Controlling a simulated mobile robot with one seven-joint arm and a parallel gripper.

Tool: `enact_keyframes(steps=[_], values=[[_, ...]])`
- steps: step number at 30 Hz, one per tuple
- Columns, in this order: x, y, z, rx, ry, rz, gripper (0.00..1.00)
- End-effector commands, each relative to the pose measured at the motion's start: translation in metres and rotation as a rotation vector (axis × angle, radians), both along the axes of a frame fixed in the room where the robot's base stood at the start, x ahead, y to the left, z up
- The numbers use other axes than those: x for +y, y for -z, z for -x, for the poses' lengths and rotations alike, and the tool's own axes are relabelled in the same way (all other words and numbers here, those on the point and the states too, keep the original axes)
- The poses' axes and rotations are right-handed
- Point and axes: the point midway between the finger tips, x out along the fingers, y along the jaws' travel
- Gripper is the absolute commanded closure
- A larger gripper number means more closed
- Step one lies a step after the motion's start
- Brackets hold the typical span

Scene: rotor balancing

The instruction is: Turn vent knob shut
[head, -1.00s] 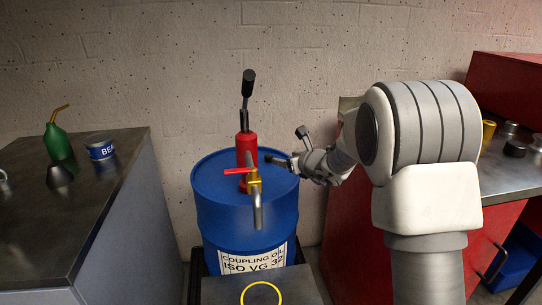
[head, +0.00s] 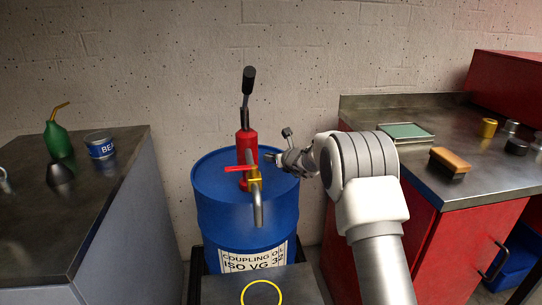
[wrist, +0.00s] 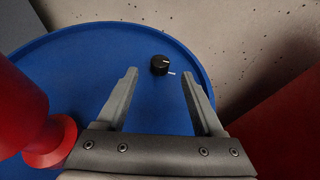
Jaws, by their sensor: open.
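The black vent knob (wrist: 159,65) sits on the blue drum lid (wrist: 70,65), close to its rim, with a small pale mark on its top and another on the lid beside it. My gripper (wrist: 159,80) is open in the wrist view. The knob appears between the two fingertips and a little beyond them, with nothing held. In the head view my gripper (head: 277,160) is over the right part of the lid, and the knob cannot be made out there.
A red hand pump (head: 246,146) with a brass tap and red lever stands on the blue drum (head: 225,210), left of my gripper. A wall is behind. Benches with tins and a green oil can (head: 57,140) stand at both sides.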

Motion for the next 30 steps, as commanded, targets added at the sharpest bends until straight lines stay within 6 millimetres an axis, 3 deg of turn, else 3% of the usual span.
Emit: enact_keyframes(steps=[12,28,30], values=[[0.017,0.017,-0.041,0.001,0.0,0.0,0.31],[0.02,0.023,-0.05,0.0,0.001,0.002,0.31],[0.02,0.023,-0.05,0.0,0.001,0.002,0.42]])
